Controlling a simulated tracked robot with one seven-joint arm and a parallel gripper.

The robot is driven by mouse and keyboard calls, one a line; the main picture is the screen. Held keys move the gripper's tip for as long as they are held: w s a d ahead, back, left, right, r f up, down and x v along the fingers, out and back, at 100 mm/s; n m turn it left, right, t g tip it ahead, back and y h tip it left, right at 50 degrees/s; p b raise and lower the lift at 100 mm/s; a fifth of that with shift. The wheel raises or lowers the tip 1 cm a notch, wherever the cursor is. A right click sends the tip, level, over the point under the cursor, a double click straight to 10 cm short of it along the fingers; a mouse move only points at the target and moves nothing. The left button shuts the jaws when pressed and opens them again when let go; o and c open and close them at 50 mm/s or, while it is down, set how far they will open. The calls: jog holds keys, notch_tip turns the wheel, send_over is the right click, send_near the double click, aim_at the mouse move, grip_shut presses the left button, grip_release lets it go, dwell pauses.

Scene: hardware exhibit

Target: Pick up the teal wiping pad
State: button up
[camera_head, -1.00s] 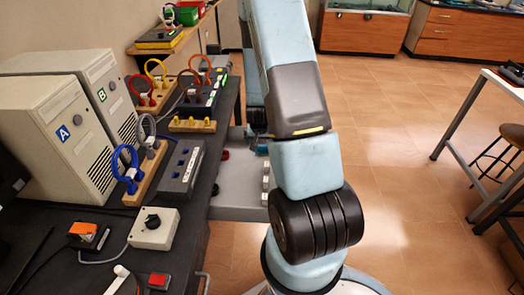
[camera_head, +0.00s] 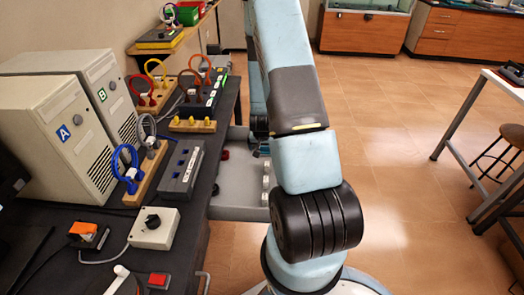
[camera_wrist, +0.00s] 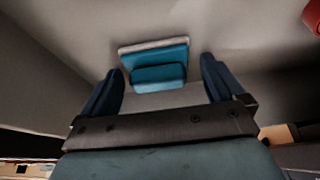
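The teal wiping pad (camera_wrist: 158,77) shows in the wrist view, with a pale edge along its far side and a raised block toward me. It lies on the grey floor of an open drawer (camera_wrist: 240,30). My gripper (camera_wrist: 161,66) is open, one dark finger to each side of the pad, with visible gaps. Nothing is held. In the head view my arm reaches down at the open grey drawer (camera_head: 236,184). There the gripper is mostly hidden behind my arm, and I cannot clearly make out the pad.
A red object (camera_wrist: 313,16) sits at the wrist view's upper right. Several white items (camera_head: 265,182) stand along the drawer's right part. The black bench (camera_head: 190,225) to the left carries computer cases (camera_head: 50,130) and cable blocks. The tiled floor (camera_head: 420,220) at right is open.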

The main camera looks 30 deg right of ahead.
jog(key=c, duration=1)
jog(key=shift+r, duration=0.1)
